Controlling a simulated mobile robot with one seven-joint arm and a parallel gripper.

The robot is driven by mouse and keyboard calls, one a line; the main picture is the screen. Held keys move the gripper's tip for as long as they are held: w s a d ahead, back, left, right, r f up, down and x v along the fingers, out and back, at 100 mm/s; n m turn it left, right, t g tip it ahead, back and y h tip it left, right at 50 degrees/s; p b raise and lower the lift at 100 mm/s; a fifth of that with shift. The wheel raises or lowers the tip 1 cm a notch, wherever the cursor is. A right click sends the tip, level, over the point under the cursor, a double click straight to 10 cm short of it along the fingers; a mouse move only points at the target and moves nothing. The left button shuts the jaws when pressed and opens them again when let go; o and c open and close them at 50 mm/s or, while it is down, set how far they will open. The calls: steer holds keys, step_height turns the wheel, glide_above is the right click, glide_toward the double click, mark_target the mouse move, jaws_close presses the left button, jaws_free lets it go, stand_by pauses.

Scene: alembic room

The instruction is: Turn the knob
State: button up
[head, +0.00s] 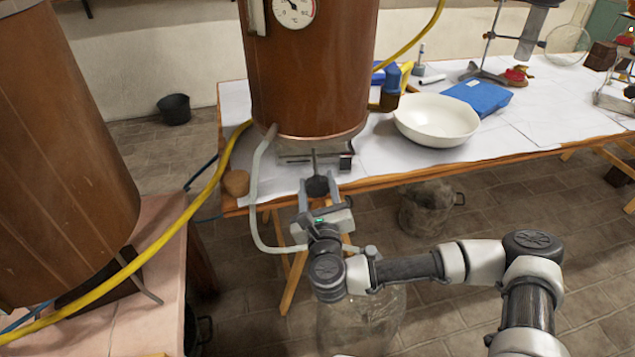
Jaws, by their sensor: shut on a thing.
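In the head view, a dark round knob (317,186) sits on a thin stem at the front, below the large copper vessel (312,75). My gripper (318,190) reaches up to it from the front of the table. Its two fingers stand on either side of the knob and are shut on it. The stem (314,160) runs from the knob up toward the burner-like base (335,160) under the vessel. The fingers partly cover the knob's sides, and no turn mark on it can be made out.
A grey hose (255,190) loops down beside my gripper on the left. A yellow hose (205,195) runs at the left. A white bowl (437,118) and a blue packet (478,96) lie on the table (400,165). A large glass vessel (360,320) stands below my arm.

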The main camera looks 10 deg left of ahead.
steer(key=n+p, duration=0.2)
steer(key=n, duration=0.1)
steer(key=shift+r+n, duration=0.2)
steer(key=shift+n, duration=0.1)
steer(key=n+p, duration=0.2)
steer(key=n, duration=0.1)
steer(key=shift+n, duration=0.3)
steer(key=n+p, duration=0.2)
steer(key=n, duration=0.1)
steer(key=shift+a+n, duration=0.1)
steer(key=shift+n, duration=0.3)
steer(key=n+p, duration=0.1)
steer(key=n, duration=0.2)
steer(key=shift+f+n, duration=0.1)
steer(key=shift+n, duration=0.2)
steer(key=n, duration=0.3)
steer(key=shift+p, duration=0.3)
steer(key=n, duration=0.4)
steer(key=shift+w+f, duration=0.1)
steer(key=n, duration=0.3)
steer(key=shift+n, duration=0.3)
steer(key=shift+n+b, duration=0.6)
steer(key=shift+n, duration=1.1)
